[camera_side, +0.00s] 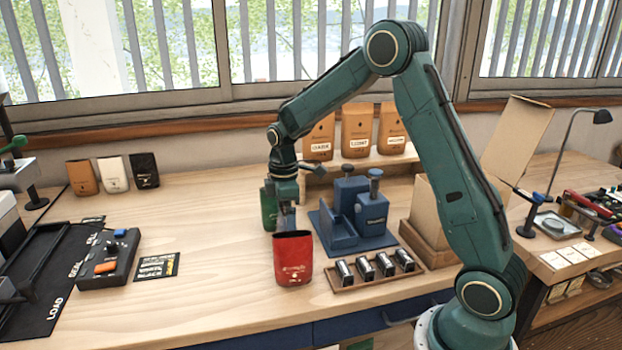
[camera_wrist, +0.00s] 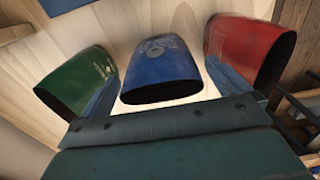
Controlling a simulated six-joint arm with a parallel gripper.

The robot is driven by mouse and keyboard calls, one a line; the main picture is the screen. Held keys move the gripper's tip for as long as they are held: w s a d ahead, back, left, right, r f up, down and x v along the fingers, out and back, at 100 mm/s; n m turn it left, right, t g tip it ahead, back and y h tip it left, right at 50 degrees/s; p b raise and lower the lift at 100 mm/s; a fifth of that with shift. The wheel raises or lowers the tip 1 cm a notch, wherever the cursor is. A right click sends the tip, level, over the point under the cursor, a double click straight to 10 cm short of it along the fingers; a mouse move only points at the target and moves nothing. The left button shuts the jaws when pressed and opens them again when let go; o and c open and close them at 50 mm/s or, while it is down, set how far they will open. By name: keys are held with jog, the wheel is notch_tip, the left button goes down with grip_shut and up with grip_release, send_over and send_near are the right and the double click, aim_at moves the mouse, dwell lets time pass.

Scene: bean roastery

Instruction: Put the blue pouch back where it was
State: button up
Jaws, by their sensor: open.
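The blue pouch (camera_wrist: 160,65) stands between the green pouch (camera_wrist: 78,82) and the red pouch (camera_wrist: 248,50) in the wrist view, its dark open mouth facing the camera. My gripper (camera_wrist: 163,78) is open, one finger on each side of the blue pouch; I cannot tell whether they touch it. In the side view my gripper (camera_side: 286,214) is low over the table, between the red pouch (camera_side: 293,260) in front and the green pouch (camera_side: 269,207) behind. The blue pouch is mostly or wholly hidden there by my gripper and the red pouch.
Brown pouches (camera_side: 357,130) stand on a shelf behind. A control box (camera_side: 108,258) and a dark label card (camera_side: 157,266) lie left. The left-middle tabletop is clear.

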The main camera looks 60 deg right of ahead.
notch_tip(320, 180, up, 11)
jog(key=shift+r, duration=0.15)
dwell(0.4)
dwell(0.5)
jog(key=s+a+r+m+t, duration=0.2)
jog(key=s+a+r, duration=0.2)
jog(key=s, duration=0.3)
jog(key=s+a+r+m+t, duration=0.1)
jog(key=s+a+r+m, duration=0.25)
jog(key=s, duration=0.25)
jog(key=s+a+f+m+t, duration=0.2)
jog(key=s+a+m, duration=0.1)
jog(key=s, duration=1)
jog(key=shift+s+a+t, duration=0.15)
jog(key=shift+a+t, duration=0.05)
jog(key=shift+t, duration=0.1)
